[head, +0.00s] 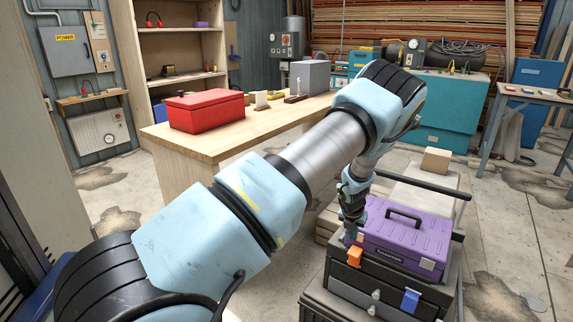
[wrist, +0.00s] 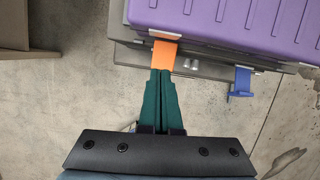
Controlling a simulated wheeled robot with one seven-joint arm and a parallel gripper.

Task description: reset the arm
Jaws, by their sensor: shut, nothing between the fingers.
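My arm reaches across the head view from the lower left to the cart at the right. My gripper (wrist: 160,72) points at the cart in the wrist view, its two green fingers together with nothing between them. The fingertips lie close to an orange clip (wrist: 164,54) on the cart's front; I cannot tell whether they touch it. In the head view my gripper (head: 350,232) hangs beside the left end of a purple toolbox (head: 398,240).
The toolbox sits on a dark drawer cart (head: 385,288) with a blue clip (head: 410,301) on its front. A wooden workbench (head: 215,148) with a red box (head: 205,111) stands behind my arm. A teal cabinet (head: 440,115) is at the back. Concrete floor is free at the right.

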